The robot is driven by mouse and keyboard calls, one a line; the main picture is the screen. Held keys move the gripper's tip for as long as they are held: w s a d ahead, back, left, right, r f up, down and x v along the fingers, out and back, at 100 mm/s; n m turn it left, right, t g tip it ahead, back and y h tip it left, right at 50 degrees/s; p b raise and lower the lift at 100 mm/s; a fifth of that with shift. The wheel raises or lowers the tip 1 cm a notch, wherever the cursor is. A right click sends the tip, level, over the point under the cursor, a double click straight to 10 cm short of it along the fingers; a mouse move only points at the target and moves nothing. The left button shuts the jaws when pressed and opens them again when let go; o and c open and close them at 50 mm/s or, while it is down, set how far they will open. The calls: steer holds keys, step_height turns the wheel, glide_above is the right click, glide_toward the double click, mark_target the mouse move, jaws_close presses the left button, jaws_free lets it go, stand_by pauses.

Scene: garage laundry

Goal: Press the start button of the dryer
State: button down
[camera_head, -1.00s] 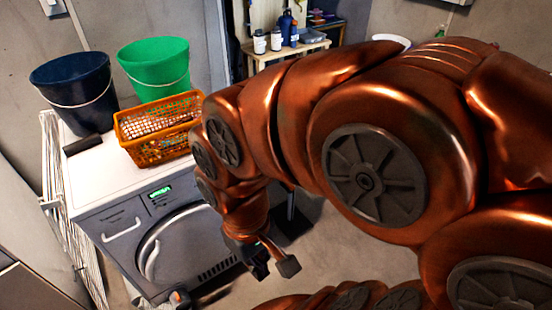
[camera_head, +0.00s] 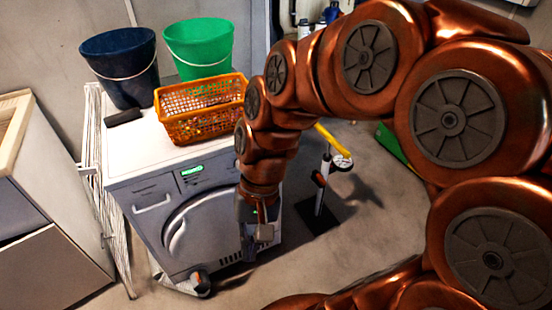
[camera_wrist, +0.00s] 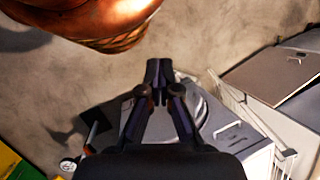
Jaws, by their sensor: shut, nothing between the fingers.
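The dryer (camera_head: 160,235) is a grey front-loader with a white top, at left centre of the head view. Its control panel has a small lit green display (camera_head: 192,171) above the round door. I cannot make out the start button. My gripper (camera_head: 254,250) hangs pointing down by the dryer's right front edge, below panel height, and overlaps the dryer in the picture; I cannot tell whether they touch. In the wrist view my gripper (camera_wrist: 157,66) is shut and empty, with the dryer (camera_wrist: 235,150) partly hidden behind it at lower right.
An orange basket (camera_head: 200,112), a navy bucket (camera_head: 120,70) and a green bucket (camera_head: 202,50) stand on the dryer. A white rack (camera_head: 100,190) and a cabinet (camera_head: 50,220) are on the left. A dark stand (camera_head: 318,195) is right of the dryer. Some floor is clear.

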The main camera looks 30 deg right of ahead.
steer(key=w+d+f+m+t+y+b, duration=0.3)
steer(key=w+f+m+y, duration=0.1)
steer(key=w+m, duration=0.5)
steer(key=w+d+f+m+t+y+b, duration=0.2)
steer(key=w+d+f+m+y+b, duration=0.25)
steer(key=w, duration=0.65)
steer(key=w+d+f+m+t+h+b, duration=0.1)
steer(key=w+d+f+m+t, duration=0.1)
steer(key=d+f+m+t, duration=0.3)
steer(key=w+d+f+m+t+b, duration=0.2)
steer(key=d+f+m+t, duration=0.3)
steer(key=d+f+m, duration=0.3)
steer(key=w+d+m, duration=0.1)
steer(key=d+m, duration=0.3)
steer(key=d, duration=0.5)
steer(key=shift+w+f+m+h, duration=0.3)
steer(key=shift+m+h, duration=0.05)
steer(key=shift+b, duration=0.3)
